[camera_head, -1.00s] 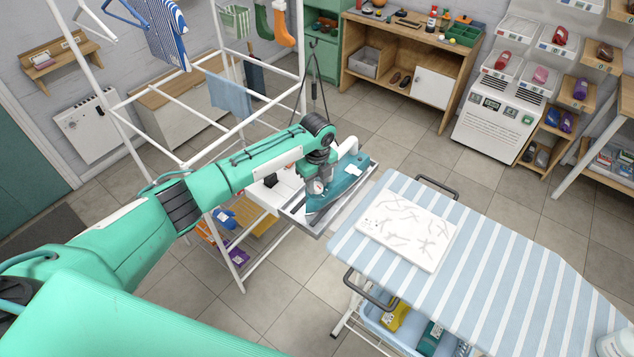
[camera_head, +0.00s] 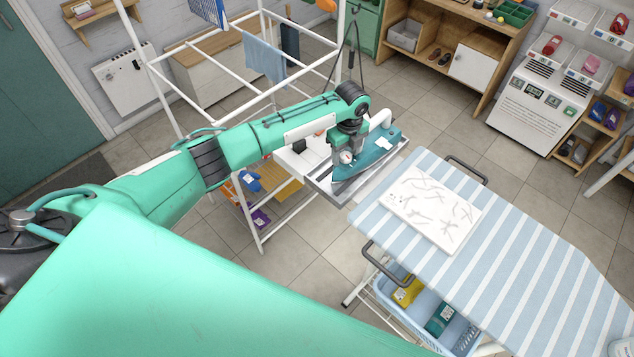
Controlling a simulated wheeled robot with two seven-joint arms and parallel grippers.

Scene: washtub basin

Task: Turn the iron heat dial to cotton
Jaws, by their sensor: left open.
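The teal iron (camera_head: 378,150) lies on a grey metal rest (camera_head: 337,196) at the left end of the ironing board. Its white handle end shows at the upper right of its body. A small round pale dial with a red mark (camera_head: 346,157) shows on the iron, just under my left gripper. My left gripper (camera_head: 345,150) points down at the dial, and its jaws are open. The wrist and fingers hide part of the dial and iron, so I cannot tell whether the fingers touch the dial. The dial's setting is too small to read. My right gripper is out of view.
The striped ironing board (camera_head: 540,265) carries a white patterned cloth (camera_head: 436,205). A blue basket (camera_head: 400,300) with bottles stands beneath it. A white drying rack (camera_head: 190,95) stands behind my left arm. A dark cord hangs above the iron. Tiled floor is clear behind the board.

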